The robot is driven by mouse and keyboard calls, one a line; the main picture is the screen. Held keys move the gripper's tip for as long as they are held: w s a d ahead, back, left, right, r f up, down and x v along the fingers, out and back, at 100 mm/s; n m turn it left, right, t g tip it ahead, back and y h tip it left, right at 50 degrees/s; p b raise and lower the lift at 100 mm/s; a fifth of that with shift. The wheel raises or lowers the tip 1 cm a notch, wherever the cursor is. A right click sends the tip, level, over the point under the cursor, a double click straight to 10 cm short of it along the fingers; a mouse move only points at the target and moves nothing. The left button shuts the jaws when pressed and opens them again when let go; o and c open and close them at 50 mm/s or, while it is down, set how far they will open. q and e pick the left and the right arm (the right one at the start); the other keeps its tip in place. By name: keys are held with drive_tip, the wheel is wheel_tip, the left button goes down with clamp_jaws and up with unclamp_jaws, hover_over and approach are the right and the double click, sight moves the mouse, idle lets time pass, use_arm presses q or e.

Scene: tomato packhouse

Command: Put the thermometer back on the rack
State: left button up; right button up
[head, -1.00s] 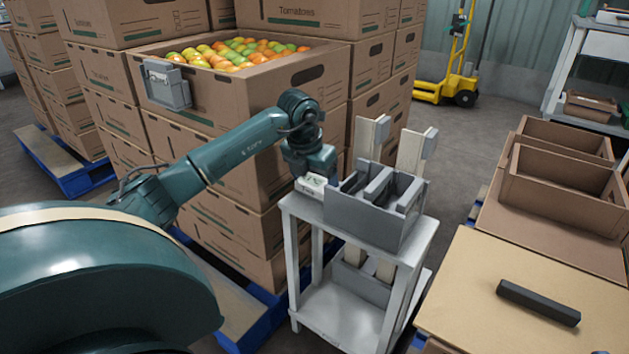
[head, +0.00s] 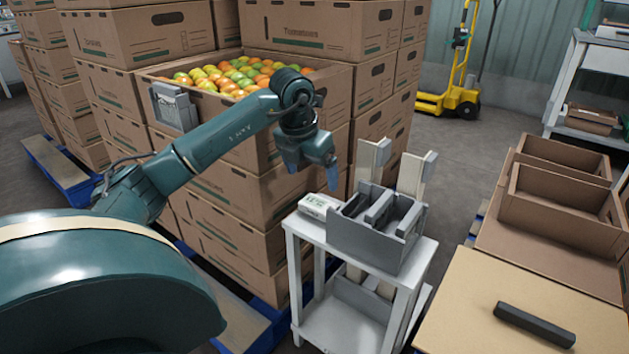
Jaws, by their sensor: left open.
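A small white box-shaped device with a greenish display, which looks like the thermometer (head: 319,204), lies on the top shelf of a white stand-like rack (head: 297,228). It sits at the shelf's left corner, beside a grey divided holder (head: 365,240), and nothing grips it. My left gripper (head: 312,174) is open and empty above the device, with its fingers pointing down and clear of it. My right gripper is not in view.
A brown crate (head: 215,120) of tomatoes tops the stacked cartons close behind my left arm. A dark bar (head: 535,324) lies on a cardboard surface (head: 470,290) at right. Open brown boxes (head: 560,200) stand behind it. Floor shows between rack and boxes.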

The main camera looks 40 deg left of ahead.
use_arm(q)
drive_tip(key=shift+v, duration=1.2)
